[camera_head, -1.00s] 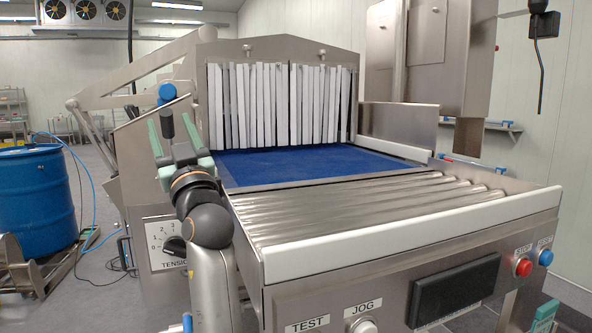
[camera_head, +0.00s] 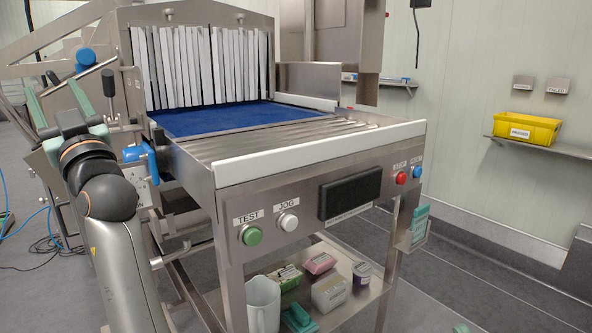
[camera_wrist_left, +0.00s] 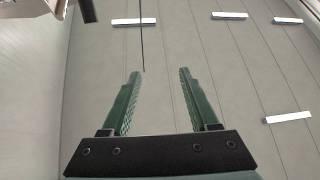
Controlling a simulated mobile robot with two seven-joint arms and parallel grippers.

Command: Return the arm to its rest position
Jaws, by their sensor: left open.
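My left arm rises from the bottom left in the head view, beside the conveyor (camera_head: 300,160). My left gripper (camera_head: 56,95) is at its upper end, left of the roller bed. Its two green fingers stand apart with nothing between them. In the left wrist view the gripper (camera_wrist_left: 160,76) is open and empty, with the ceiling and its lamps behind it. My right gripper is not recognisable; a small green patch at the bottom edge of the head view is too little to identify.
A blue-handled lever part (camera_head: 141,160) sits close right of my left arm. A jug (camera_head: 263,305) and several packs stand on the shelf below the conveyor. A yellow bin (camera_head: 526,129) is on the right wall shelf. The floor at right looks mostly clear.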

